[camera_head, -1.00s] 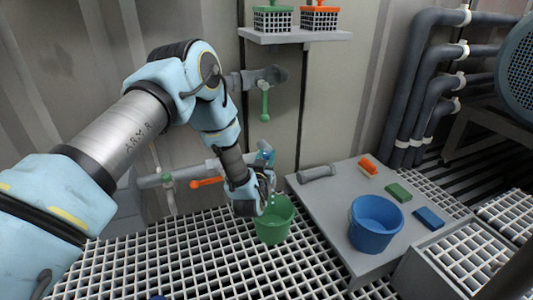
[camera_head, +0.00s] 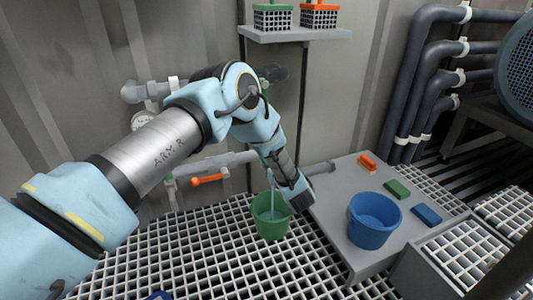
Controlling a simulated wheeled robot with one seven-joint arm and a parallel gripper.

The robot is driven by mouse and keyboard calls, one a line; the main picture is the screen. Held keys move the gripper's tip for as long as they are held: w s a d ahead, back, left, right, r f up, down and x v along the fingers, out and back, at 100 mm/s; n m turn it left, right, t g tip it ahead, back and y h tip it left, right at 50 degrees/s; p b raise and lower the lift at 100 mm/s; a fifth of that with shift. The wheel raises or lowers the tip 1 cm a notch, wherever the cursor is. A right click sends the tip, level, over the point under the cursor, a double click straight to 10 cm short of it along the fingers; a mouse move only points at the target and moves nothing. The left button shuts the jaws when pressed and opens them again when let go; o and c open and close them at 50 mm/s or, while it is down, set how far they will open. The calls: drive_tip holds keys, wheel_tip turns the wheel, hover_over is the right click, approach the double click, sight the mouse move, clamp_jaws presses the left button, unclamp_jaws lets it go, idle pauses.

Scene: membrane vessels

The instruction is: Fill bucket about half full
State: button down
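A green bucket (camera_head: 262,227) stands over the floor grating, below the wall pipe. A thin pale stream, looking like water, runs down into it. The level inside cannot be read clearly. My gripper (camera_head: 302,202) is just right of the bucket, beside the grey platform's edge. Its fingers are too dark and hidden to show whether they are open or shut. A blue bucket (camera_head: 372,235) stands upright on the grey platform (camera_head: 335,235). An orange valve handle (camera_head: 208,180) sits on the lower wall pipe. The green valve handle is hidden behind my arm.
The platform also holds an orange brush (camera_head: 367,161), a green block (camera_head: 397,189), a blue block (camera_head: 427,215) and a partly hidden grey cylinder (camera_head: 318,168). A wall shelf (camera_head: 295,36) holds green and orange baskets. Dark pipes (camera_head: 418,90) run down at right. Open grating lies in front.

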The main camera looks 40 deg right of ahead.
idle(0.4)
drive_tip(key=c, duration=0.5)
unclamp_jaws()
drive_tip(key=p+v, duration=0.3)
drive_tip(key=v, duration=0.7)
drive_tip(key=shift+s+a, duration=0.15)
drive_tip(key=shift+s, duration=0.2)
